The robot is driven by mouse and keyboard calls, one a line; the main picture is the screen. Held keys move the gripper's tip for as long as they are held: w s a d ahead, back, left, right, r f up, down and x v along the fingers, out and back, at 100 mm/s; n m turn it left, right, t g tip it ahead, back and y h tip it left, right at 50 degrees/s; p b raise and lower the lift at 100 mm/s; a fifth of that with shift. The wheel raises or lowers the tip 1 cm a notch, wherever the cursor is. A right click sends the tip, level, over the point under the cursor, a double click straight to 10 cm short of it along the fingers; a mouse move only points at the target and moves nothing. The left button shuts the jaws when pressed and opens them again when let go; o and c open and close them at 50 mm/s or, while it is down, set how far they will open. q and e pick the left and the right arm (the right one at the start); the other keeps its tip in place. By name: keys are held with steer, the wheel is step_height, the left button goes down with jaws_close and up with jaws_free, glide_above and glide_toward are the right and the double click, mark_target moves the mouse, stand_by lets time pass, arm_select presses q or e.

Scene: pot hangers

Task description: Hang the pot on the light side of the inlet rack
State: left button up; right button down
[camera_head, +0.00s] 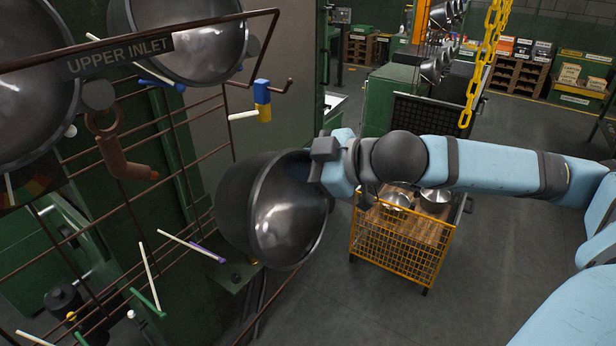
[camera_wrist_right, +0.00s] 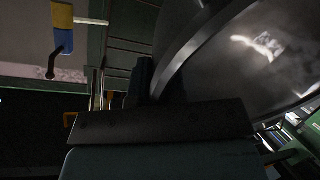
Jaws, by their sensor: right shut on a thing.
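A dark metal pot (camera_head: 285,215) hangs in the air from my right gripper (camera_head: 322,165), tilted with its shiny open side facing the head camera. The right gripper is shut on the pot's rim; the fingers are mostly hidden behind the wrist. The pot (camera_wrist_right: 255,60) fills the upper right of the right wrist view. The inlet rack (camera_head: 205,160), labelled "UPPER INLET", stands left of the pot, with pegs in light, blue, purple and green. I cannot tell whether pot and rack touch. My left gripper does not show.
Other pots (camera_head: 190,35) hang on the rack's upper left. A yellow cart (camera_head: 400,250) with pots stands behind my right arm. A yellow chain (camera_head: 485,60) hangs at the top right. Open floor (camera_head: 480,290) lies to the lower right.

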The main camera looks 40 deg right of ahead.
steer(key=shift+w+a+p, duration=0.3)
steer(key=shift+w, duration=0.5)
steer(key=shift+w+a+f, duration=0.15)
steer(key=shift+w+f, duration=0.05)
steer(key=shift+w, duration=0.2)
steer(key=shift+w+a+f, duration=0.1)
steer(key=shift+w+f, duration=0.1)
steer(key=shift+w, duration=0.1)
steer(key=shift+x, duration=0.85)
arm_select(q)
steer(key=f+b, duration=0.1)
steer(key=b, duration=0.1)
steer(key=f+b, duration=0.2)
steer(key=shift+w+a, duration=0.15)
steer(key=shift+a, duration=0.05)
arm_select(e)
steer(key=w+a+f, duration=0.3)
steer(key=w+f, duration=0.2)
steer(key=w, duration=0.4)
steer(key=shift+f, duration=0.35)
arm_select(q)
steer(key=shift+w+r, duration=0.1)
arm_select(e)
steer(key=shift+w+a, duration=0.1)
steer(key=shift+w, duration=0.05)
